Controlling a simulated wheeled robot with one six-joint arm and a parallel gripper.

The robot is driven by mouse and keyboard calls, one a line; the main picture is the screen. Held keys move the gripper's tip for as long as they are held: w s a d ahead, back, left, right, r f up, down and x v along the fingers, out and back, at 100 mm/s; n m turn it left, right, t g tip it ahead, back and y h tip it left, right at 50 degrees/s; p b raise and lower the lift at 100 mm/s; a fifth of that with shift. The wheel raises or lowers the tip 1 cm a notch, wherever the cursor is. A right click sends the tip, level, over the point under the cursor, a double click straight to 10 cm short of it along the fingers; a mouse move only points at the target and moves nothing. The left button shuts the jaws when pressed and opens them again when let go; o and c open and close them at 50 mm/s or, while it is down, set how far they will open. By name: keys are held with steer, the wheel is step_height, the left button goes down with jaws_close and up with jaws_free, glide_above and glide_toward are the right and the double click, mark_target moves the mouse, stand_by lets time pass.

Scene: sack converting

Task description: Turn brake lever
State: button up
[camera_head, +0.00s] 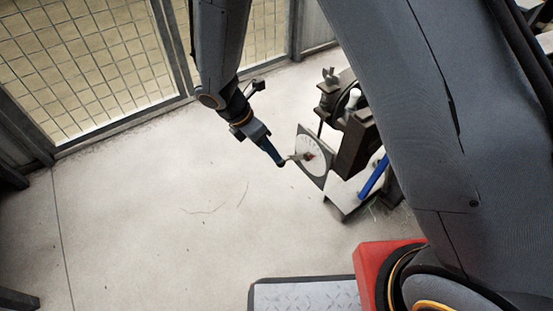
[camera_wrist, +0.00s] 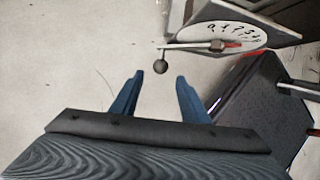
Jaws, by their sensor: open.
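The brake lever (camera_wrist: 190,46) is a thin metal arm fixed at the middle of a white round dial (camera_wrist: 250,32) with dark marks. A dark ball knob (camera_wrist: 159,69) hangs at its free end, and a red pointer shows at the hub. In the head view the dial (camera_head: 312,160) sits on a grey plate on a dark machine. My gripper (camera_head: 281,163) is beside the lever's outer end there. In the wrist view my gripper (camera_wrist: 159,76) is open, with the knob seen between the two blue fingertips. I cannot tell whether they touch it.
The dark machine (camera_head: 357,145) with clamps stands behind the dial, and a blue bar (camera_head: 373,176) leans on its right side. A mesh fence (camera_head: 80,60) runs along the back left. A red block (camera_head: 372,262) and a tread plate (camera_head: 305,295) are in front. The floor at left is clear.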

steer(key=b+x, duration=0.2)
steer(key=x, duration=0.4)
steer(key=shift+d, duration=0.1)
jaws_close()
